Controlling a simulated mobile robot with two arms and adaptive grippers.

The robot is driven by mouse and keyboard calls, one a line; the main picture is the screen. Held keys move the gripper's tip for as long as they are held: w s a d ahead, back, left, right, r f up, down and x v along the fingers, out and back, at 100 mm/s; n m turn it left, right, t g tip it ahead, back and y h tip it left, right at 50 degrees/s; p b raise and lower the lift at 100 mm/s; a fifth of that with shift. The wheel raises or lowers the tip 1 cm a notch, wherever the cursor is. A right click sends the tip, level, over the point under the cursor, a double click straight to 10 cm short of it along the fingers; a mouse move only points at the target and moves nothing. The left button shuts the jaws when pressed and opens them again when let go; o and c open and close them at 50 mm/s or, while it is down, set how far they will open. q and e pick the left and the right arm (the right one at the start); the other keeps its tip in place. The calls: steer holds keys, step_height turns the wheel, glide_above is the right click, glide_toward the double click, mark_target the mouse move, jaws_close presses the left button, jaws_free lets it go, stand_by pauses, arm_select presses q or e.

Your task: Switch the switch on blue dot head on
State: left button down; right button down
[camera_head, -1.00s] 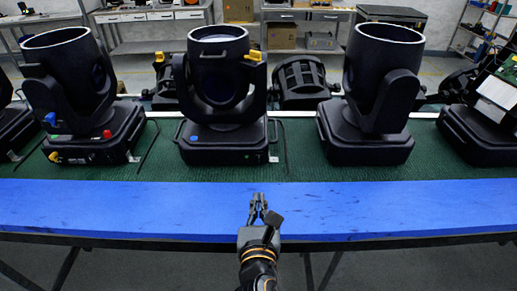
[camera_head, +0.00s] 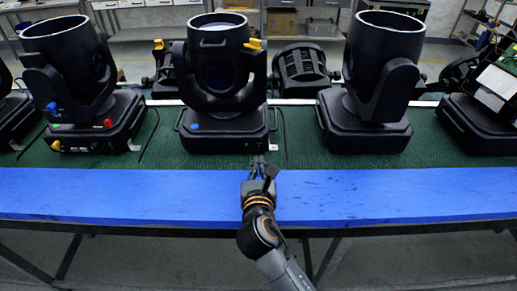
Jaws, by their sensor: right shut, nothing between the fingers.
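The blue dot head is a black moving-head light (camera_head: 222,135) in the middle of the green mat, upright, with a blue dot (camera_head: 195,126) on the left of its base front. A small pale mark, perhaps the switch, shows low on the right of its base front (camera_head: 262,146); its setting is too small to tell. My right gripper (camera_head: 258,161) is shut and empty. Its fingertips are just in front of the base's lower right corner, close to that mark; I cannot tell whether they touch. My left gripper is not in view.
Another black head (camera_head: 90,122) with red, blue and yellow knobs stands to the left. A further head (camera_head: 365,125) stands to the right. The blue front strip (camera_head: 400,195) of the table is clear. Shelves and benches stand behind.

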mark_target(259, 140)
steer(key=w, duration=0.4)
steer(key=shift+r+p, duration=0.2)
steer(key=shift+p, duration=0.2)
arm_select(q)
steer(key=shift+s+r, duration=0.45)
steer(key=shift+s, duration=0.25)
arm_select(e)
steer(key=shift+w, duration=0.4)
steer(key=shift+w+r+p, duration=0.3)
steer(key=shift+r+p, duration=0.15)
steer(key=shift+p, duration=0.45)
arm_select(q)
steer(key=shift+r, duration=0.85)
arm_select(e)
steer(key=shift+w+f, duration=0.1)
steer(key=shift+f, duration=0.15)
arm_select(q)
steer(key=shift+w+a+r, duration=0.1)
